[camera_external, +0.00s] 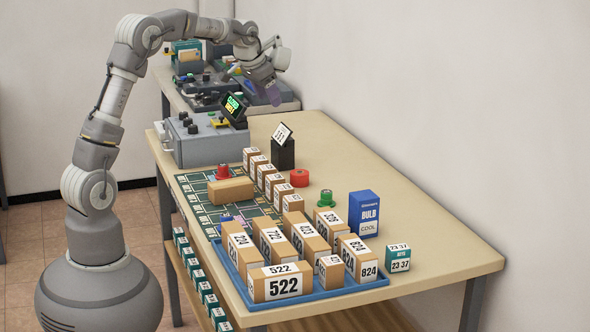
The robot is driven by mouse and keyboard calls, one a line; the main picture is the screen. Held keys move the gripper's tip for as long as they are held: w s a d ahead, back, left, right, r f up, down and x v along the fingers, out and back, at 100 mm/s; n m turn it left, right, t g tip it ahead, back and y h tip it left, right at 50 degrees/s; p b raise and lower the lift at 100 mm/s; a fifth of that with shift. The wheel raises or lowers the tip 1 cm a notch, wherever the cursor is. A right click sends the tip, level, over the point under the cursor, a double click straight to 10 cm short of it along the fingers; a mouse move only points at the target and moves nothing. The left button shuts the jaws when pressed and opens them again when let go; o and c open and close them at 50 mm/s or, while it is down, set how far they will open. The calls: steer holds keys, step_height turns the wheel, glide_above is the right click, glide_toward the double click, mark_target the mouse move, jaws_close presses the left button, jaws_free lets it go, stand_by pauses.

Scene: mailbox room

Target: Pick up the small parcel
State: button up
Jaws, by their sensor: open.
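A plain brown box (230,190) lies on the green gridded mat (195,190) at the table's left side. Several small brown boxes with white number labels (270,183) stand in a row along the mat's right edge. Larger numbered brown boxes (282,283) stand in a blue tray (345,292) at the front. I cannot tell for sure which of these is the small parcel.
A grey control box with a lit display (205,142) stands at the back left. A black stand with a card (283,152), red reel (299,178), green reel (326,198), blue bulb box (363,214) and teal box (399,265) stand to the right.

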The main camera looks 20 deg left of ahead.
mark_target(284, 187)
steer(key=s+d+f+m+g, duration=0.1)
steer(key=d+f, duration=0.1)
steer(key=f, duration=0.4)
steer(key=s+d+f+m+g+y+p, duration=0.1)
steer(key=s+d+f+g, duration=0.1)
steer(key=f, duration=0.4)
steer(key=s+d+f+m+g+p, duration=0.1)
steer(key=d+f+g, duration=0.1)
steer(key=f, duration=0.4)
steer(key=shift+s+d+f+y, duration=0.1)
steer(key=shift+s+d+y, duration=0.25)
steer(key=shift+d, duration=0.35)
step_height(284, 187, down, 8)
steer(key=b, duration=0.3)
steer(key=shift+f, duration=0.15)
steer(key=shift+c, duration=0.4)
steer(key=c, duration=0.7)
